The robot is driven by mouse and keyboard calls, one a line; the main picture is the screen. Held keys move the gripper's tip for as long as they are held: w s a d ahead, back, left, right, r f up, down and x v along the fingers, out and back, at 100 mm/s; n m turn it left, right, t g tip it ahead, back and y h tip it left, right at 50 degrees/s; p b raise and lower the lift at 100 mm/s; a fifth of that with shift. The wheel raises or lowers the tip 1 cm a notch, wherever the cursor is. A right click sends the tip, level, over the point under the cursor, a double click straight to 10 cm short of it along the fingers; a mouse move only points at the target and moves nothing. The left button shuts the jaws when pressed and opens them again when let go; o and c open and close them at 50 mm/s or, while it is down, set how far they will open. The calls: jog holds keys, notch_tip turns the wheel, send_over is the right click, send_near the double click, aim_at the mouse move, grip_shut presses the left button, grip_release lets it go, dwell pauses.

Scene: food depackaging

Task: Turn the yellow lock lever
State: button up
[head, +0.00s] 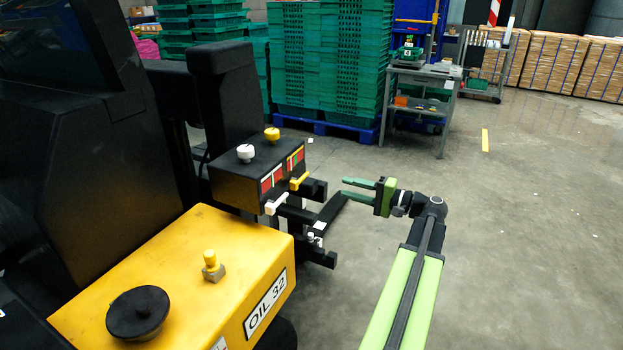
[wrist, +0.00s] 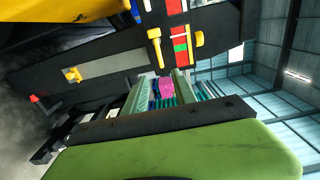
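The yellow lever (head: 299,181) sticks out from the front of a black control box (head: 235,183), under a red, yellow and green label. A white lever (head: 276,204) is to its left. My gripper (head: 343,187) is to the right of the yellow lever, apart from it, its two green fingers spread with nothing between them. In the wrist view a yellow handle (wrist: 155,46) shows beside a red and green label, and another yellow piece (wrist: 72,74) sits on a dark bar at left.
A yellow tank (head: 180,285) marked OIL 32 stands at front left, with a black cap (head: 138,312) and a yellow knob (head: 211,265). Dark bars (head: 318,255) jut out below the control box. Green crates (head: 330,60) stand behind. The floor at right is clear.

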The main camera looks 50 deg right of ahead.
aim_at(306, 177)
jog(key=x, duration=1.3)
jog(key=shift+d, duration=0.1)
grip_shut()
